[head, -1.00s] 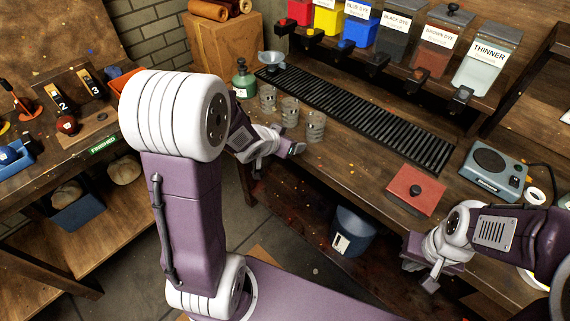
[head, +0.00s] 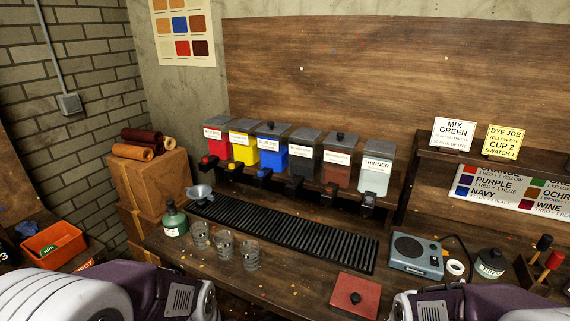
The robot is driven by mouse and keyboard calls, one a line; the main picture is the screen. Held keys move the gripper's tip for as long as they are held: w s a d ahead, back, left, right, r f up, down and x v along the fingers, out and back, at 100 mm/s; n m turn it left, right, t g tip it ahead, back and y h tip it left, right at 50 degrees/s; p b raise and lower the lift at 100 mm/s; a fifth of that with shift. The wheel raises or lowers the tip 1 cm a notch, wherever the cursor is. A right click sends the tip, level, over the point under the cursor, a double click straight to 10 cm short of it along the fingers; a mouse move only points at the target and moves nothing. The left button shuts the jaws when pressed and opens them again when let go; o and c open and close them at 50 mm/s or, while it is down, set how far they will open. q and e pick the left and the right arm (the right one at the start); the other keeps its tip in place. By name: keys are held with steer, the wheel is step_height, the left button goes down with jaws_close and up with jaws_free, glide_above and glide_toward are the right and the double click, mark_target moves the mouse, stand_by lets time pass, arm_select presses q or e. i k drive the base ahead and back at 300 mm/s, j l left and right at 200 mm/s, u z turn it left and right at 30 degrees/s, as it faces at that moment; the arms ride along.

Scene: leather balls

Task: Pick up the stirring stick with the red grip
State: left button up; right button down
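The stirring stick with the red grip (head: 554,261) stands at the far right of the bench, leaning to the right. Its lower end is hard to make out near the picture's edge. A second stick with a black grip (head: 544,242) stands right beside it, just behind. Both seem to rest in a dark holder (head: 524,272). Parts of both my arms show along the bottom edge, the left one at lower left and the right one at lower right. Both grippers are below the picture, so their fingers are hidden.
A red block with a black knob (head: 355,297) lies in front. Glass cups (head: 224,247) and a slatted black tray (head: 290,234) are further left.

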mark_target(557, 258)
steer(key=z, duration=1.8)
